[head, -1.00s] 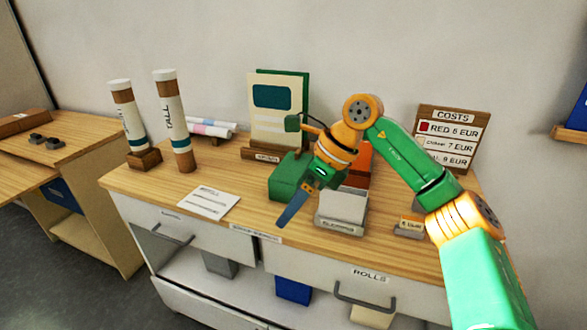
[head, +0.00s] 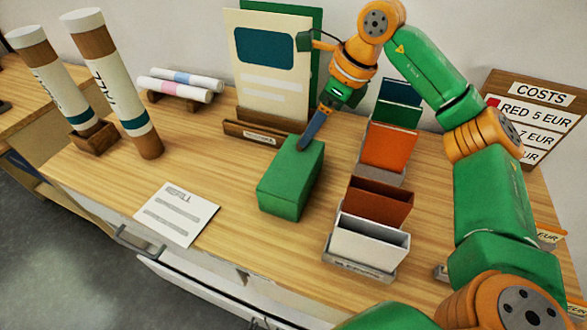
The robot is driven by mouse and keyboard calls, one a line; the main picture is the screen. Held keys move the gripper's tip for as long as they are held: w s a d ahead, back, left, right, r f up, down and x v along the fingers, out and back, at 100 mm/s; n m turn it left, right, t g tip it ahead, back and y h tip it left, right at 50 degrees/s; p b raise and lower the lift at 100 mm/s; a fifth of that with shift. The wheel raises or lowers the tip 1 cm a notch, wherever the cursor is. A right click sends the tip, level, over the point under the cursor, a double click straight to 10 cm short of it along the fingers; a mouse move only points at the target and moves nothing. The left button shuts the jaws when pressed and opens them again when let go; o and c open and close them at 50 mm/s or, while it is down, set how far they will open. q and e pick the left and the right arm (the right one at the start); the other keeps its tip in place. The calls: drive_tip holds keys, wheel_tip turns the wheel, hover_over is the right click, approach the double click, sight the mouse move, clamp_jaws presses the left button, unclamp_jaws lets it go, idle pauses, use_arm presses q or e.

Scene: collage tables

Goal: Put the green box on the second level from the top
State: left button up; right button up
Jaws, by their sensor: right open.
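The green box (head: 287,188) sits on the wooden tabletop, left of the row of card holders. My right gripper (head: 306,142) is over the far top edge of the box, with one dark finger pointing down at it. The other finger is hidden, and I cannot tell whether the visible one touches the box. The gripper is open and the box still rests on the table. My left gripper is not in view. No set of stacked levels shows clearly in the head view.
Card holders with orange (head: 387,146) and white (head: 369,242) sleeves stand right of the box.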

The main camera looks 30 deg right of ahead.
drive_tip(key=x, duration=0.4)
drive_tip(key=shift+a+p, duration=0.1)
drive_tip(key=shift+p, duration=0.25)
drive_tip(key=shift+w+f, duration=0.15)
drive_tip(key=shift+w, duration=0.05)
drive_tip(key=shift+s, duration=0.15)
drive_tip(key=c, duration=0.6)
clamp_jaws()
